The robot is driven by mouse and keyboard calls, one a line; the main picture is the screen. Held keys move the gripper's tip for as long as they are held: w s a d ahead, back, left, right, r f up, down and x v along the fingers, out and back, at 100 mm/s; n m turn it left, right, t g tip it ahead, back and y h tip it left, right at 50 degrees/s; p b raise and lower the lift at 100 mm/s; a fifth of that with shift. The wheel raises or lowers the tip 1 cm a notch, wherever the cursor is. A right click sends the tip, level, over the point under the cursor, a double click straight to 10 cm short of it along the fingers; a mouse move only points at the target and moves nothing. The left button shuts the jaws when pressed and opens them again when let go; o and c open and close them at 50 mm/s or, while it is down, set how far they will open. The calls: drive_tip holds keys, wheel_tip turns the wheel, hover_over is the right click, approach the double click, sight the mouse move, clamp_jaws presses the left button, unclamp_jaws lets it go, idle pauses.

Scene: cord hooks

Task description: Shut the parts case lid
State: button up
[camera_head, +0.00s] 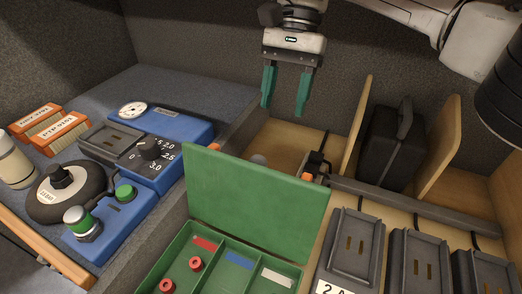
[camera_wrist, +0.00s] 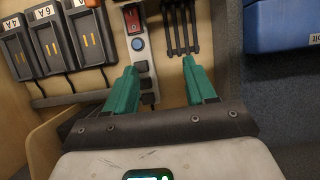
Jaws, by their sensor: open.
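The green parts case (camera_head: 222,270) is at the bottom centre of the head view, cut off by the lower edge. Its green lid (camera_head: 258,200) stands open, nearly upright along the far side. Inside are compartments with red, blue and white labels, and two red rings (camera_head: 196,264) lie in the left one. My gripper (camera_head: 284,108) is open and empty, above and beyond the lid, apart from it. Its two teal fingers also show in the wrist view (camera_wrist: 160,65), spread apart with nothing between them. I cannot see the case or lid in the wrist view.
A blue gauge unit (camera_head: 172,140) and a black reel (camera_head: 68,190) lie left of the case. Several dark chargers (camera_head: 352,248) stand to its right. A black case (camera_head: 385,147) stands between wooden dividers. The wrist view shows a socket strip (camera_wrist: 140,60) and dark prongs (camera_wrist: 180,30).

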approach(259, 156)
drive_tip(key=x, duration=0.4)
drive_tip(key=shift+s+f, duration=0.2)
drive_tip(key=shift+f, duration=0.1)
drive_tip(key=p+x, duration=0.1)
drive_tip(key=x, duration=0.2)
drive_tip(key=shift+f, duration=0.35)
drive_tip(key=shift+s+a+f, duration=0.15)
drive_tip(key=shift+s+f, duration=0.05)
drive_tip(key=shift+f, duration=0.3)
drive_tip(key=shift+c, duration=0.5)
clamp_jaws()
